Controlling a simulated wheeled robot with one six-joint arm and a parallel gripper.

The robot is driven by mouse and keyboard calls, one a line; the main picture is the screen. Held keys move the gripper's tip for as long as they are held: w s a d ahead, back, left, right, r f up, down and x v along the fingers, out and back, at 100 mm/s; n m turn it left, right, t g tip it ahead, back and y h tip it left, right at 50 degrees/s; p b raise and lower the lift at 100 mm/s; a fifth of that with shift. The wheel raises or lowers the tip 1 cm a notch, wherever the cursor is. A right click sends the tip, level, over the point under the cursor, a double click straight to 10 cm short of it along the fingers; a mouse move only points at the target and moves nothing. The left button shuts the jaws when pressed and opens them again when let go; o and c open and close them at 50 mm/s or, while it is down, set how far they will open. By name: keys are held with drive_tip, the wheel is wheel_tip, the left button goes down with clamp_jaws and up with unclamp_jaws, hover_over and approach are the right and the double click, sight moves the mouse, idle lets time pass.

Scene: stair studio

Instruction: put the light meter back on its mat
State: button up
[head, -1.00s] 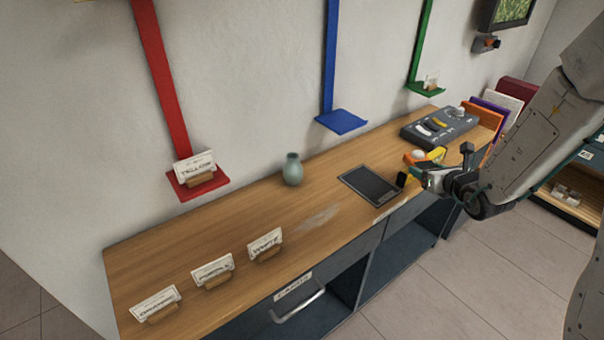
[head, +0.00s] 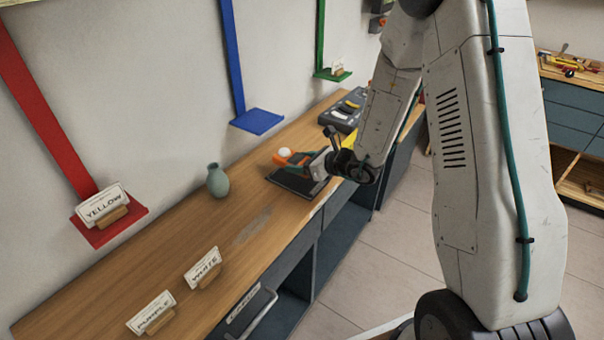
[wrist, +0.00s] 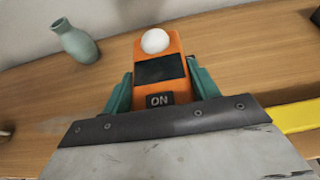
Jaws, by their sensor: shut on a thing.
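The light meter (wrist: 160,70) is orange, with a white dome, a dark screen and an ON label. My gripper (wrist: 160,88) is shut on it, one teal finger along each side. In the head view the meter (head: 279,160) shows over the far part of the dark rectangular mat (head: 291,184) on the wooden counter. My gripper (head: 302,161) hides part of the mat. I cannot tell whether the meter touches the mat. The mat is not seen in the wrist view.
A grey-green vase (head: 218,181) stands left of the mat. A grey control panel (head: 346,112) lies at the counter's far end. A yellow thing (wrist: 297,116) is right of my gripper. Card holders (head: 203,269) stand at the near end. Wooden counter between is clear.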

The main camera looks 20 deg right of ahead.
sight(302, 180)
drive_tip(key=shift+f, duration=2.1)
drive_tip(key=o, duration=1.1)
drive_tip(key=shift+f, duration=0.1)
drive_tip(key=shift+o, duration=0.2)
